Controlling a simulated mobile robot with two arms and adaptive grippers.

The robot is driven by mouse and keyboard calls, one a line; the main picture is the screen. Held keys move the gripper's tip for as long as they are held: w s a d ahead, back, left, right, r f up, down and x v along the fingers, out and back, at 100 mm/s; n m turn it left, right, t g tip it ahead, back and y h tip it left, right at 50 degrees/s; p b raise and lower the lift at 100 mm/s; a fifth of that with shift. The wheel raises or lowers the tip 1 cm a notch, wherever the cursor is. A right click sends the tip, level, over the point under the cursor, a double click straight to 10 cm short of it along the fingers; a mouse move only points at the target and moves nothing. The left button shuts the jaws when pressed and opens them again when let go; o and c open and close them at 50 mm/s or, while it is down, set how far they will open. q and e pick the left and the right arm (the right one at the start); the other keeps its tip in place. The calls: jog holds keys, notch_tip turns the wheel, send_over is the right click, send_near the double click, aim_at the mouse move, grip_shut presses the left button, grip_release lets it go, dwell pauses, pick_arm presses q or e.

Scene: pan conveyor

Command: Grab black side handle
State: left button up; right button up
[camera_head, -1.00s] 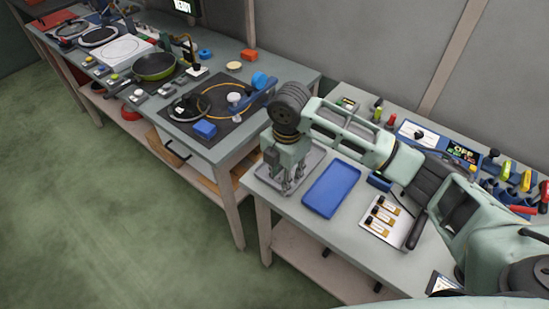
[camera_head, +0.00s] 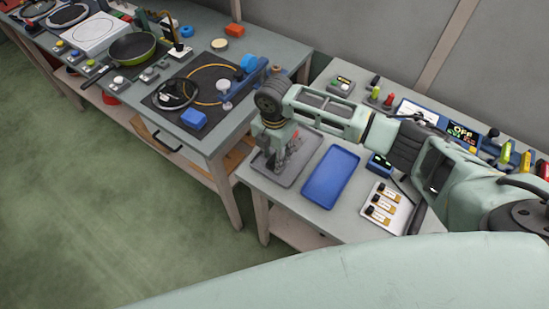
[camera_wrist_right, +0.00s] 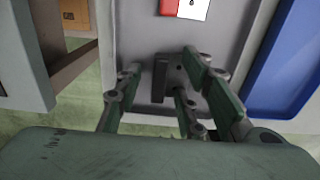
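A black upright handle-like piece (camera_wrist_right: 159,82) shows between my right gripper's fingers in the right wrist view, at the near end of a grey tray (camera_wrist_right: 135,40). I cannot tell whether the fingers touch it. My right gripper (camera_head: 273,160) points down over the grey tray (camera_head: 305,158) in the head view. Its fingers (camera_wrist_right: 160,66) are spread apart in the wrist view. The black piece is hidden by the gripper in the head view. Another black bar handle (camera_head: 166,143) is on the left table's front side. My left gripper is out of view.
A blue tray (camera_head: 331,177) lies just right of the grey one. A white tray with labelled items (camera_head: 398,190) lies farther right. The left table holds a blue block (camera_head: 193,119) and a green-rimmed pan (camera_head: 132,47). Floor shows between the tables.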

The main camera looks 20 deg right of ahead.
grip_shut()
dwell(0.3)
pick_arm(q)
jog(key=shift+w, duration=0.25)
